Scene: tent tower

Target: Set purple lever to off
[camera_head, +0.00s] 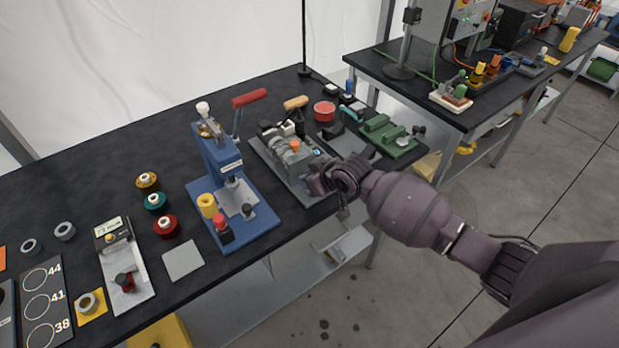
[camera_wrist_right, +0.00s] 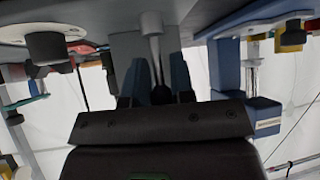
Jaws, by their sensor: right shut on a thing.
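A grey machine (camera_head: 292,160) with an orange knob stands near the front edge of the table. My right gripper (camera_head: 318,184) is at its front right side, and my forearm hides part of it. In the right wrist view, my right gripper (camera_wrist_right: 156,85) has its fingers on both sides of a lever (camera_wrist_right: 153,42), a pale metal rod with a dark rounded end. The gripper is shut on this lever. I cannot make out a purple colour on it, nor read its off mark. My left gripper is not in view.
A green vise-like tool (camera_head: 390,135) lies on the right.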

